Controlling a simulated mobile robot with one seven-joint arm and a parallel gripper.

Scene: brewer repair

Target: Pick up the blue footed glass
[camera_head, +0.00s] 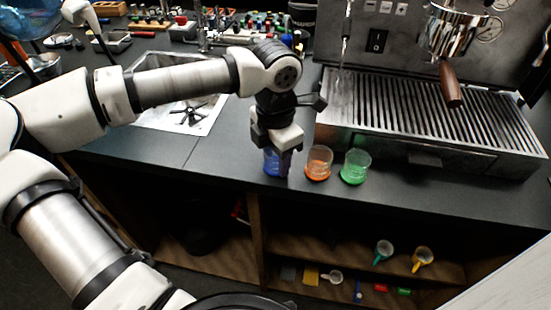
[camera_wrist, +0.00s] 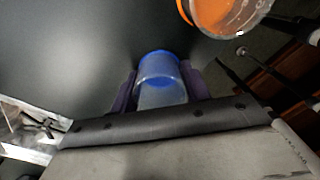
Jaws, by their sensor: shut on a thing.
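The blue footed glass (camera_head: 271,164) stands at the front of the dark counter, partly hidden by my gripper (camera_head: 279,158) in the head view. In the wrist view the blue glass (camera_wrist: 160,72) sits between the two dark fingers of my gripper (camera_wrist: 160,88). The gripper points down and is shut on the glass. I cannot tell whether the glass is lifted or still touches the counter.
An orange glass (camera_head: 319,163) and a green glass (camera_head: 355,167) stand close to the right of the gripper. The espresso machine's drip tray (camera_head: 430,112) is behind them. A sink (camera_head: 180,112) lies to the left. Shelves with small items (camera_head: 330,277) are below the counter edge.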

